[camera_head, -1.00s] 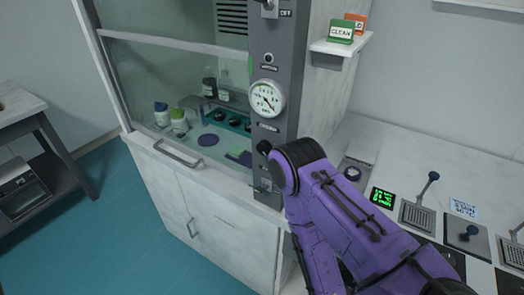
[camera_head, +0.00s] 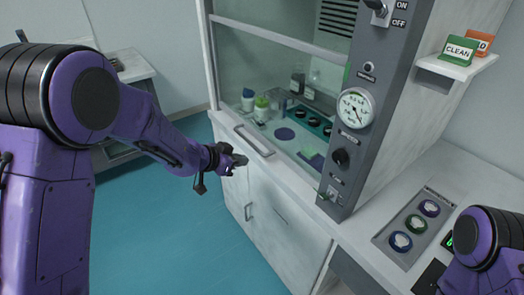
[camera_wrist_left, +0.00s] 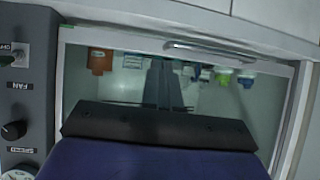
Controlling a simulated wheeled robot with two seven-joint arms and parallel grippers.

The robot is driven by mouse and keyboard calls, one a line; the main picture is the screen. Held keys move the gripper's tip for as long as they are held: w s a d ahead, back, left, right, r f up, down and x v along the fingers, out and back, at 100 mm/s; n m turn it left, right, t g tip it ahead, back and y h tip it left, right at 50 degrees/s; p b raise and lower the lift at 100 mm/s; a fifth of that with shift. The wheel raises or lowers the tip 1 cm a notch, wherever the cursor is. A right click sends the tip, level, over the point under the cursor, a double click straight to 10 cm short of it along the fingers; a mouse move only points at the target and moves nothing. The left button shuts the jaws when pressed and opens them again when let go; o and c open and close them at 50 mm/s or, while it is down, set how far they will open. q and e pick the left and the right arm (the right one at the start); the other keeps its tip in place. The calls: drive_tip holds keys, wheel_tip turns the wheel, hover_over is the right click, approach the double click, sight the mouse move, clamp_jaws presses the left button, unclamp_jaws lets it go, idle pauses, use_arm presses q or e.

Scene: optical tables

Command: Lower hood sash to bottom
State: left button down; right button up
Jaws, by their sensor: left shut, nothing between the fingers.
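The hood sash (camera_head: 290,90) is a clear pane with a pale upper rail (camera_head: 278,40). Its silver bar handle (camera_head: 255,141) is on the lower front rail, near the hood's front edge. I cannot tell whether a gap is left under the sash. My left gripper (camera_head: 240,160) is shut and empty, just below and left of the handle, apparently apart from it. In the left wrist view the handle (camera_wrist_left: 210,50) is at the top, right of the dark gripper fingers (camera_wrist_left: 164,66). My right gripper is out of view.
Bottles (camera_head: 262,105) and a rack (camera_head: 310,119) are behind the glass. A grey control column (camera_head: 355,110) with gauge and knob stands right of the sash. A tray with round items (camera_head: 415,222) lies on the right bench. Floor on the left is clear.

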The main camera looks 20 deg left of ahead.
use_arm(q)
wheel_tip(320, 180, up, 6)
drive_tip(key=w+f+m, duration=0.1)
drive_tip(key=w+m, duration=0.1)
drive_tip(key=x, duration=0.4)
drive_tip(key=a+f+p+x, duration=0.1)
drive_tip(key=x, duration=0.2)
drive_tip(key=f+x, duration=0.1)
drive_tip(key=x, duration=0.3)
drive_tip(key=shift+a+f, duration=0.25)
drive_tip(key=shift+f, duration=0.25)
drive_tip(key=shift+s+f+b, duration=0.15)
drive_tip(key=shift+f, duration=0.45)
drive_tip(key=shift+s+f+b, duration=0.15)
drive_tip(key=shift+f, duration=0.5)
drive_tip(key=shift+r, duration=0.1)
